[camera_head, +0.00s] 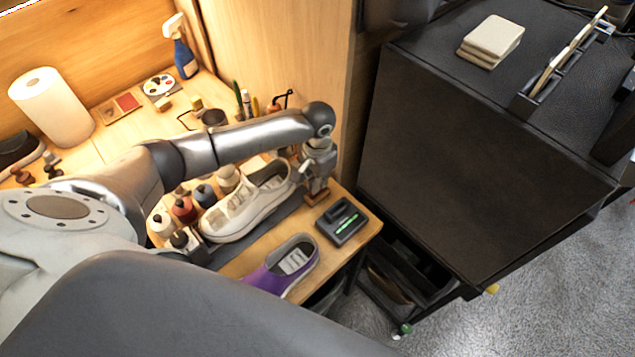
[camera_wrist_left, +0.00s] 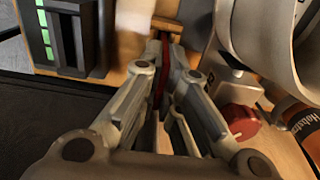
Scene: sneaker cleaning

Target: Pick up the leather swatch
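My left gripper (camera_head: 317,192) points down over the right end of the wooden bench, between the white sneaker (camera_head: 250,203) and a black device with a green display (camera_head: 342,222). In the left wrist view, the fingers of my left gripper (camera_wrist_left: 166,45) come nearly together. A thin dark red piece (camera_wrist_left: 163,68) shows edge-on between them; it may be the leather swatch, but its face is hidden. A flat red square (camera_head: 127,102) also lies at the back of the bench; I cannot tell its material. My right gripper is not in view.
Several small bottles (camera_head: 184,209) stand left of the white sneaker. A purple shoe (camera_head: 285,266) lies near the bench's front edge. A paper towel roll (camera_head: 52,107) and a blue spray bottle (camera_head: 181,50) stand at the back. A black cabinet (camera_head: 470,165) stands to the right.

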